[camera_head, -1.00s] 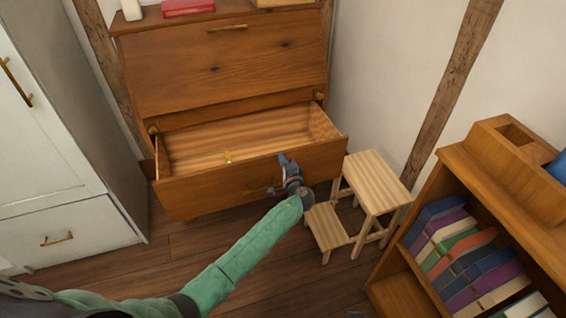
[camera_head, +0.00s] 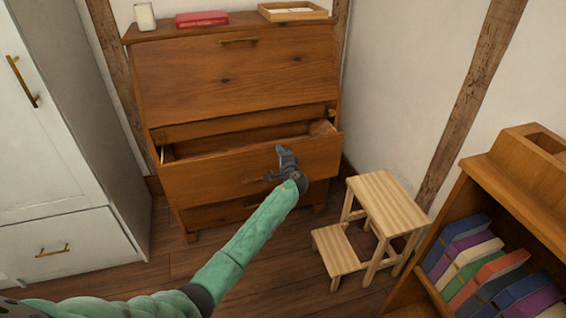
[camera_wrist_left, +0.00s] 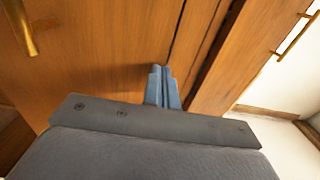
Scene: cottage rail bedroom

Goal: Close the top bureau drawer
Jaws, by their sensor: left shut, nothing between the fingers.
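The wooden bureau (camera_head: 235,75) stands against the wall in the head view. Its top drawer (camera_head: 215,176) is partly open, with a narrow strip of its inside showing. My left gripper (camera_head: 283,158) is shut and empty, at the drawer's front face, right of its middle. In the left wrist view the shut fingers (camera_wrist_left: 161,85) point at a wooden face, with a brass handle (camera_wrist_left: 22,28) at the upper left. I cannot tell if the fingertips touch the wood. My right gripper is not in view.
A small wooden step stool (camera_head: 378,205) stands right of the bureau. A bookshelf with books (camera_head: 490,265) is at the lower right. A white wardrobe (camera_head: 50,140) is on the left. A red book (camera_head: 202,18) and a tray (camera_head: 292,12) sit on the bureau.

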